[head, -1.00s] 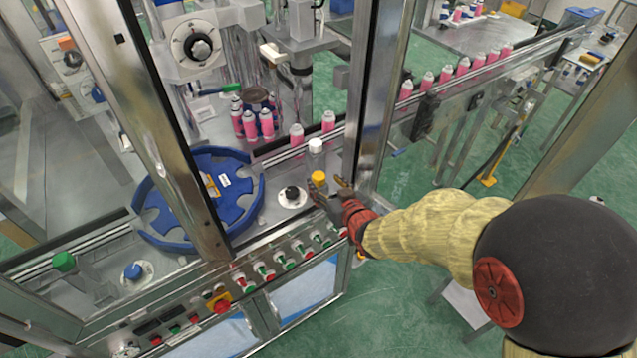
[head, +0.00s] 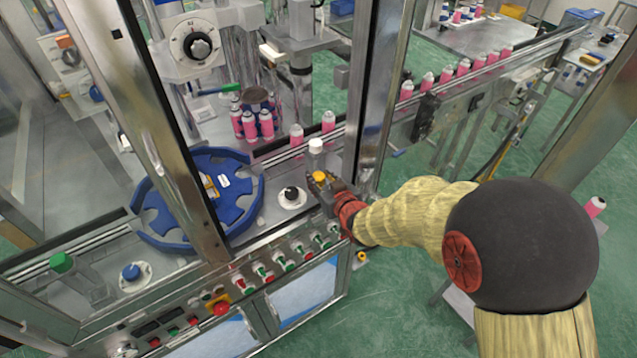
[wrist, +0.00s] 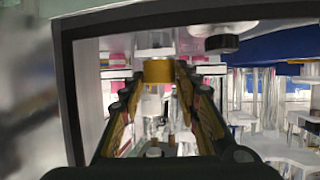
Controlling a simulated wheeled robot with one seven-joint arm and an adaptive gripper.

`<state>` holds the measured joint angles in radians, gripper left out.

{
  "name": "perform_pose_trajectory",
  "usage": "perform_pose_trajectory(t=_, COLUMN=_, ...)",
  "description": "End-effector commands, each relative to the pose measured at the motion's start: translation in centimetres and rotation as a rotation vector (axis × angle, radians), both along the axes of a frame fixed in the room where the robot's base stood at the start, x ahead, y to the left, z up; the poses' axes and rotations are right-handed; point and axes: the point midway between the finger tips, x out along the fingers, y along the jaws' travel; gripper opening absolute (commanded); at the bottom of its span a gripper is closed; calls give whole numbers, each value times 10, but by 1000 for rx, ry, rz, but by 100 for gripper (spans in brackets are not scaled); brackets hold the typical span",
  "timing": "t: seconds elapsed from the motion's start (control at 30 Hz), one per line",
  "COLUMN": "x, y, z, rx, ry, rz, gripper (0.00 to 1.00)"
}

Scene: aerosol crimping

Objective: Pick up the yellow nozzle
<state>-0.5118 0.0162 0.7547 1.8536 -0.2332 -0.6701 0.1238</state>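The yellow nozzle (head: 320,177) is a short cylinder at the machine's front edge, just in front of a white-topped piece. My gripper (head: 322,182) reaches it from the right and front, with its fingers around it. In the wrist view the nozzle (wrist: 157,71) shows at the far end of the two fingers, between their tips. My gripper (wrist: 160,76) looks open there, with a narrow gap beside the nozzle, clearest on the right. The nozzle's lower part is partly hidden by the fingers in the head view.
A white-topped piece (head: 316,146) stands close behind the nozzle. A black knob (head: 292,195) is just left. A metal frame post (head: 372,100) rises close on the right. A blue round feeder (head: 150,215) lies further left. Pink cans (head: 297,135) stand behind.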

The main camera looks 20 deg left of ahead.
Motion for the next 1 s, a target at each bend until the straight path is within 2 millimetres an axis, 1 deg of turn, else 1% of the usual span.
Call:
perform_pose_trajectory(t=0.07, x=0, y=0, z=0, rx=0, ry=0, rz=0, gripper=26)
perform_pose_trajectory(t=0.5, x=0, y=0, z=0, rx=0, ry=0, rz=0, gripper=1)
perform_pose_trajectory(t=0.83, x=0, y=0, z=3, rx=1, ry=-2, rz=0, gripper=0)
perform_pose_trajectory(t=1.0, x=1, y=0, z=16, rx=1, ry=-2, rz=0, gripper=0)
